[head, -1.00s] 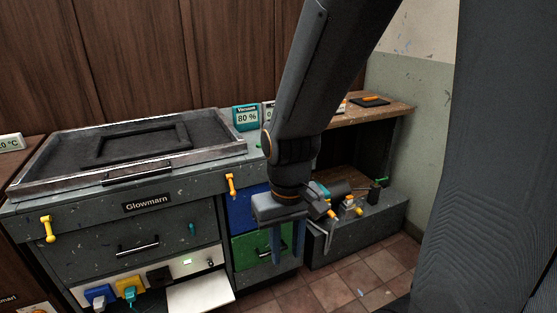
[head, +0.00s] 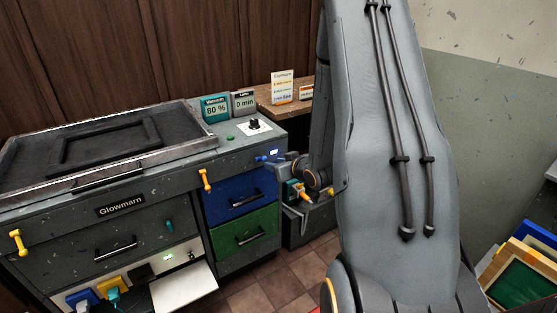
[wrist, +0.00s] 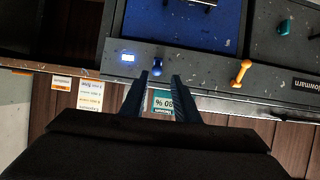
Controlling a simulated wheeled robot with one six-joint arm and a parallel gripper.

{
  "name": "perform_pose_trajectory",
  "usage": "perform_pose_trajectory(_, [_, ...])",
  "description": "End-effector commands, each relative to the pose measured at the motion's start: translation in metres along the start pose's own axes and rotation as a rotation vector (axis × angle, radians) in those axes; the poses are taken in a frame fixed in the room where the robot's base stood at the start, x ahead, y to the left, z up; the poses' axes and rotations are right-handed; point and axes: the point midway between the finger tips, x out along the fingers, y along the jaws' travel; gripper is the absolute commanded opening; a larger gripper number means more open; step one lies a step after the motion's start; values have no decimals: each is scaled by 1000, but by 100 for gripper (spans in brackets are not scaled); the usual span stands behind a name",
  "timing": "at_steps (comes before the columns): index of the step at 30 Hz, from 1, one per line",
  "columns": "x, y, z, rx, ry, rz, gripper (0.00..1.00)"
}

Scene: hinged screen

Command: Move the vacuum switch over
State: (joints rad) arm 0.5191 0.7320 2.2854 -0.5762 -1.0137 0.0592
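A small blue switch (head: 263,158) sits on the front panel at the cabinet's right end, beside a lit white indicator (head: 274,152). No label names it as the vacuum switch. In the wrist view the blue switch (wrist: 157,67) shows just beyond and between my fingertips, and the indicator (wrist: 127,57) is left of it. My gripper (wrist: 160,76) is open and empty. In the head view my gripper (head: 284,163) is close to the right of the blue switch; contact cannot be told. A teal Vacuum sign (head: 215,108) reading 80 % stands on the cabinet top.
A black knob (head: 254,125) stands on the top. Blue (head: 240,195) and green (head: 243,236) drawers are below. A white drawer (head: 183,287) is pulled out low. A wooden shelf (head: 283,108) is behind.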

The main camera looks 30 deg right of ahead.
Motion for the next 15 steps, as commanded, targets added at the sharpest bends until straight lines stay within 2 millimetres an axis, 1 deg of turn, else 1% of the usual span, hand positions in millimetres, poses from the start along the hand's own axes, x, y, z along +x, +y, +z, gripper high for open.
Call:
perform_pose_trajectory(3, [0, 6, -2, 10, 52, -9, 28])
perform_pose_trajectory(8, [7, 7, -4, 10, 69, -13, 28])
perform_pose_trajectory(11, [18, 6, -4, 9, 68, -14, 28])
perform_pose_trajectory(15, [37, 6, -4, 9, 67, -13, 28])
